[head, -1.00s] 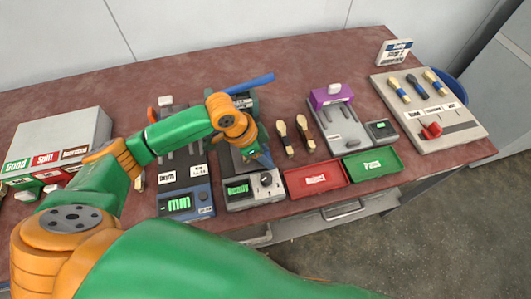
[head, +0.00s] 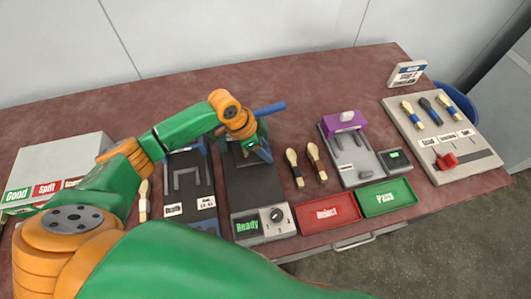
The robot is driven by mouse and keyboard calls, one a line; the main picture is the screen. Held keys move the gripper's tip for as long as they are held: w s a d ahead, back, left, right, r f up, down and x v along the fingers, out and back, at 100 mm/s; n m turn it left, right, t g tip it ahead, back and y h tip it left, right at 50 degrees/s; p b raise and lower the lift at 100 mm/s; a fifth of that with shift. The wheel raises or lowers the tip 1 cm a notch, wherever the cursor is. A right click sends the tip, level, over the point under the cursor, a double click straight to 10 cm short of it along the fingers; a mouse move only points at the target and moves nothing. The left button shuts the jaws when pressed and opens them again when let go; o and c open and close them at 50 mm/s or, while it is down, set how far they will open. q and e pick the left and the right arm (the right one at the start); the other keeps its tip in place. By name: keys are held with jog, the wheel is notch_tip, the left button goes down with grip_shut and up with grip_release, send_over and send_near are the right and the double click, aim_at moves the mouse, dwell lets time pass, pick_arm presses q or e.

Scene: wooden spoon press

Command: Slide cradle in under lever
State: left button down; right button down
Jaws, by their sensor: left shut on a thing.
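The press with the blue lever (head: 271,108) has a dark bed (head: 252,190) and a front panel (head: 262,225) whose display reads "Ready". My left gripper (head: 262,152) is shut, low over the rear part of the bed, just in front of and below the lever. It is shut on the cradle, which is mostly hidden by the gripper and wrist. I cannot tell how far under the lever the cradle sits. The lever sticks out to the right behind my wrist. My right gripper is not in view.
Two wooden spoons (head: 295,168) lie right of the press. Beyond them stands a purple-topped device (head: 344,122). A red Reject tray (head: 328,212) and green Pass tray (head: 387,198) lie in front. A gauge (head: 188,185) stands close on the left. A spoon board (head: 440,135) is far right.

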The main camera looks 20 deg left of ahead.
pick_arm(q)
jog(key=shift+w+r, duration=0.15)
jog(key=shift+c, duration=1.8)
grip_release()
jog(key=shift+w, duration=0.1)
